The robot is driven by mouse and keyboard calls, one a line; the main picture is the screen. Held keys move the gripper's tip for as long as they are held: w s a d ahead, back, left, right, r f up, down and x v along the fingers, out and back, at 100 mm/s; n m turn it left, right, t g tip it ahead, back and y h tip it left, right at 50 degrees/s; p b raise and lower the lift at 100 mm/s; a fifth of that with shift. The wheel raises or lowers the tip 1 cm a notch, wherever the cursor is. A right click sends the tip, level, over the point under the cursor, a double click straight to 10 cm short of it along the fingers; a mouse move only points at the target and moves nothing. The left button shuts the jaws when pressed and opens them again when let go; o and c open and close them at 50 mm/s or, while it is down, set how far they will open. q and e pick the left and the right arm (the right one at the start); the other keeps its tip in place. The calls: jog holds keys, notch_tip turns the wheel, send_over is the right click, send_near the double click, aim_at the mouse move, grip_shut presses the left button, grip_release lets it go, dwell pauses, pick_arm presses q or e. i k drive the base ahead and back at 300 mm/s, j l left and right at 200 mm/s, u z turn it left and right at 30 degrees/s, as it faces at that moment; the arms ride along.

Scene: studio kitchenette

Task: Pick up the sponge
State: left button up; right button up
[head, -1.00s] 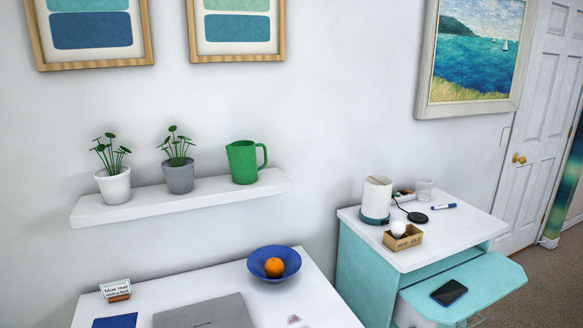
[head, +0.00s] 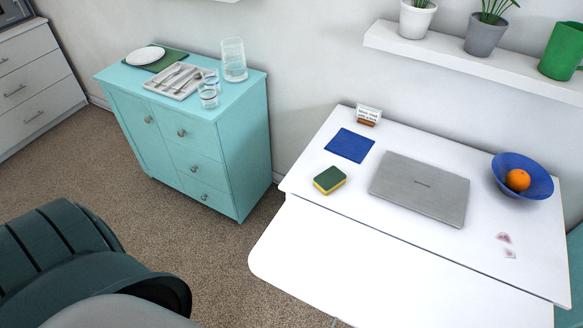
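The sponge (head: 329,180) is green on top and yellow below. It lies flat on the white table (head: 400,270), near the table's left edge. A blue mat (head: 350,145) lies just behind it and a closed grey laptop (head: 420,188) lies to its right. Nothing covers the sponge. Neither of my grippers shows in the head view.
A blue bowl with an orange (head: 518,180) and a small sign (head: 368,115) stand on the table. A turquoise cabinet (head: 185,145) with glasses and a cutlery tray (head: 180,82) stands left. A dark green slatted chair (head: 70,260) is at lower left. The table's front is clear.

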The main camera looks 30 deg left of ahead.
aim_at(332, 179)
jog(key=u, duration=0.75)
jog(key=j+z, duration=0.1)
